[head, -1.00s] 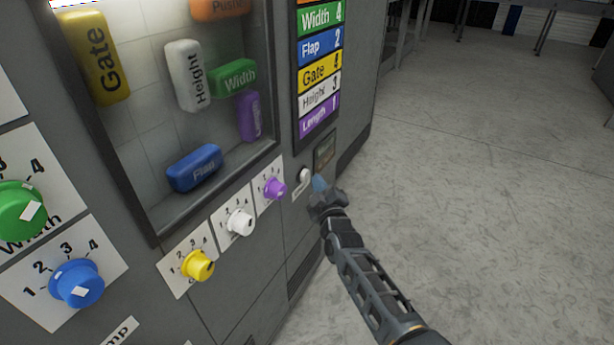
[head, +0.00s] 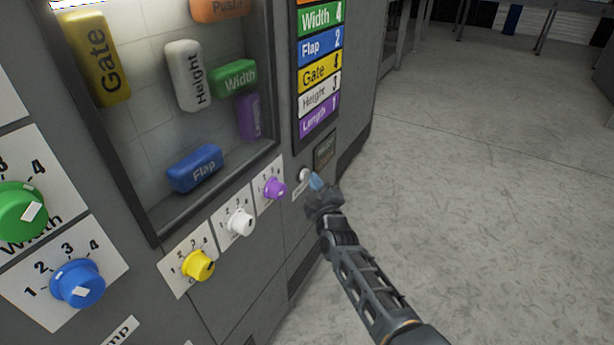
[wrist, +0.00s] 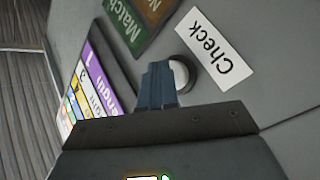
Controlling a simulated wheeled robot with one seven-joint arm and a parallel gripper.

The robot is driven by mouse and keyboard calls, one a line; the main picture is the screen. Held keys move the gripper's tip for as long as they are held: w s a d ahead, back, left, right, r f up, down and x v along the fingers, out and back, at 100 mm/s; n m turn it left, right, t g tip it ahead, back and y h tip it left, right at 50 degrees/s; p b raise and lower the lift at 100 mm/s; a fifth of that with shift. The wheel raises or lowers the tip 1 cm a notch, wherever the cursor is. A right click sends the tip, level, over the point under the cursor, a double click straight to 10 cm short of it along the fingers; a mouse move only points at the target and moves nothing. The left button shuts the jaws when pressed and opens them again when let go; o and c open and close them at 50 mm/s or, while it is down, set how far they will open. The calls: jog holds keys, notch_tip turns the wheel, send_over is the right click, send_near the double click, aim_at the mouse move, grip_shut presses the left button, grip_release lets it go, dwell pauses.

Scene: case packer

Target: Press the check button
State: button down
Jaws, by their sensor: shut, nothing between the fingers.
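The check button (head: 305,175) is a round, pale button on the grey machine front, right of the purple dial. In the wrist view the button (wrist: 185,72) is partly hidden behind my fingertips, beside its white "Check" label (wrist: 215,48). My gripper (head: 317,182) has its blue-grey fingers shut and empty, pointing at the button from the right. In the wrist view the fingers (wrist: 158,84) overlap the button's left part. I cannot tell whether the fingertips touch it.
A small dark display (head: 325,150) sits just above the button, with a coloured settings list (head: 320,70) higher up. Purple (head: 274,189), white (head: 239,222) and yellow (head: 198,266) dials lie to the left. Open floor (head: 480,200) is on the right.

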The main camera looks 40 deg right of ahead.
jog(key=shift+w+a, duration=0.15)
jog(key=shift+w, duration=0.15)
jog(key=shift+s, duration=0.15)
dwell(0.5)
jog(key=shift+s+d, duration=0.35)
jog(key=shift+s, duration=0.4)
jog(key=s, duration=0.1)
jog(key=s+d, duration=0.1)
jog(key=s, duration=0.1)
jog(key=s+b, duration=0.1)
jog(key=shift+s+d, duration=0.35)
